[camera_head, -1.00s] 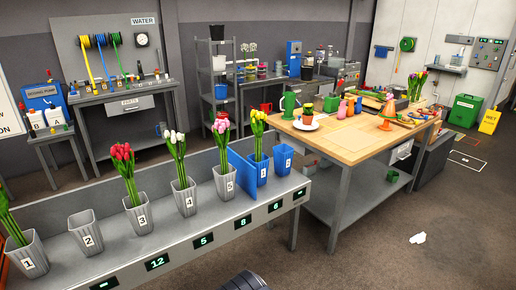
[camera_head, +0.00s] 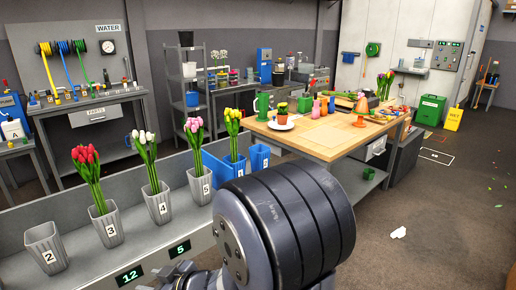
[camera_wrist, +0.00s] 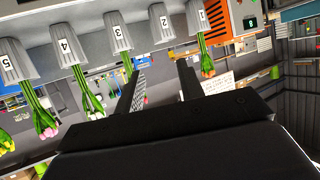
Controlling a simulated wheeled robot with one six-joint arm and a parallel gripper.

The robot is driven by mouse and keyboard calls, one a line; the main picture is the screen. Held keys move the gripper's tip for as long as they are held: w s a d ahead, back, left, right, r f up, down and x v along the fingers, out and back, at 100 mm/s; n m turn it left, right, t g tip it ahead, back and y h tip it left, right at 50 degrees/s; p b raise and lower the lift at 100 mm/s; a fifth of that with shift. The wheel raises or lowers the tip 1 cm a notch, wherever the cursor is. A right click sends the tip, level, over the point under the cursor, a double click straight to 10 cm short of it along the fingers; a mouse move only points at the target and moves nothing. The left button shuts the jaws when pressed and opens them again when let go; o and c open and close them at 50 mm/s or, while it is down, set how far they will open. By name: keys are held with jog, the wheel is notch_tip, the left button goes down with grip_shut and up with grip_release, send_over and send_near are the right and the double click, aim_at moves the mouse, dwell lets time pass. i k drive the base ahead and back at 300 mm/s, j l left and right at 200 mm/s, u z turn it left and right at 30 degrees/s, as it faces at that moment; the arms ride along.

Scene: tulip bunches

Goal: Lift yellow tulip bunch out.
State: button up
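The yellow tulip bunch (camera_head: 233,125) stands upright in a blue bucket at the right end of the bucket row in the head view. My arm covers part of that bucket's lower side. Yellow blooms also show at the left edge of the inverted wrist view (camera_wrist: 6,138). My gripper (camera_wrist: 159,72) is open and empty in the wrist view, with its two dark fingers apart. It is away from the yellow bunch, pointing towards the bucket row near buckets 1 and 2.
Grey buckets hold red (camera_head: 87,165), white (camera_head: 147,150) and pink tulips (camera_head: 194,135); bucket 2 (camera_head: 46,246) looks empty. Another blue bucket (camera_head: 260,157) stands right of the yellow bunch. A wooden worktable (camera_head: 325,138) lies behind. The floor at right is mostly open.

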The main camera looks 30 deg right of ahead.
aim_at(232, 128)
jog(key=i+l+z, duration=0.1)
jog(key=i+z, duration=0.6)
jog(key=z, duration=0.2)
jog(key=i+j+z, duration=0.1)
jog(key=i+z, duration=0.2)
jog(key=z, duration=0.15)
jog(key=i+j, duration=0.3)
jog(key=i, duration=0.2)
jog(key=i+j+z, duration=0.1)
jog(key=i+j, duration=0.2)
jog(key=i, duration=0.15)
